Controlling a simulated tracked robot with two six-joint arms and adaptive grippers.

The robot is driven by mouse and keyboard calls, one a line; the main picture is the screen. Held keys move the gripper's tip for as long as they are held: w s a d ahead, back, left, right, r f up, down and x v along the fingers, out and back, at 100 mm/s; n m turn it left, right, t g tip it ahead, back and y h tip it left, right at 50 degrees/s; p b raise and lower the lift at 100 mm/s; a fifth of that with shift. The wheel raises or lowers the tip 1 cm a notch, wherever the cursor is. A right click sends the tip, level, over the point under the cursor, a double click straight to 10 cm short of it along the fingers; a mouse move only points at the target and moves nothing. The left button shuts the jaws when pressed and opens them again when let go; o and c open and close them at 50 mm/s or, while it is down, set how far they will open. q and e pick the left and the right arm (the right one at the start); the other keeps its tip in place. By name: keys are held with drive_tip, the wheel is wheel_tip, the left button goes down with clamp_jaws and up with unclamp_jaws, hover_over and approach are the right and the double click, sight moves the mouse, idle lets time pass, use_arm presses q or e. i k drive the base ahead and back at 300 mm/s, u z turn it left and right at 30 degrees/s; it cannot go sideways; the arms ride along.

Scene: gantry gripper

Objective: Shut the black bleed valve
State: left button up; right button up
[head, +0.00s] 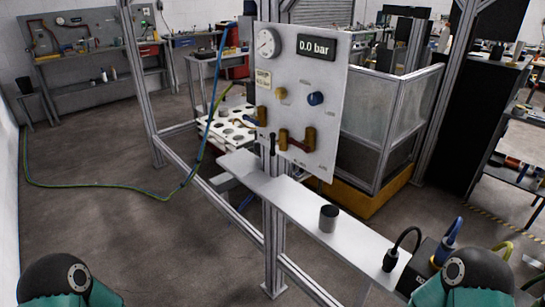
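A light grey panel (335,85) stands on an aluminium frame in the middle of the head view. A small black lever (272,143), which looks like the black bleed valve, sits at its lower left edge and points about straight down. Brass fittings (305,140) are beside it; whether the valve is open or shut cannot be told. A yellow knob (281,92) and a blue knob (315,98) sit higher. The display (316,47) reads 0.0 bar, next to a round gauge (268,43). Neither gripper is in view; only parts of my arms show at the bottom corners.
A metal shelf (290,203) runs below the panel, carrying a dark cylinder (328,218) and, at right, a black connector (390,260) with a cable. Frame posts (144,85) surround the panel. A blue-green hose (100,187) hangs and lies at left, where the floor is mostly clear.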

sight(272, 135)
drive_tip(key=u, duration=0.15)
drive_tip(key=k, duration=0.35)
drive_tip(key=u, duration=1.15)
drive_tip(key=i, duration=1.65)
drive_tip(key=u, duration=1.05)
drive_tip(key=i, duration=0.25)
drive_tip(key=z, duration=2.5)
drive_tip(key=i, duration=0.4)
drive_tip(key=u, duration=0.9)
drive_tip(key=k, duration=0.1)
drive_tip(key=z, duration=0.7)
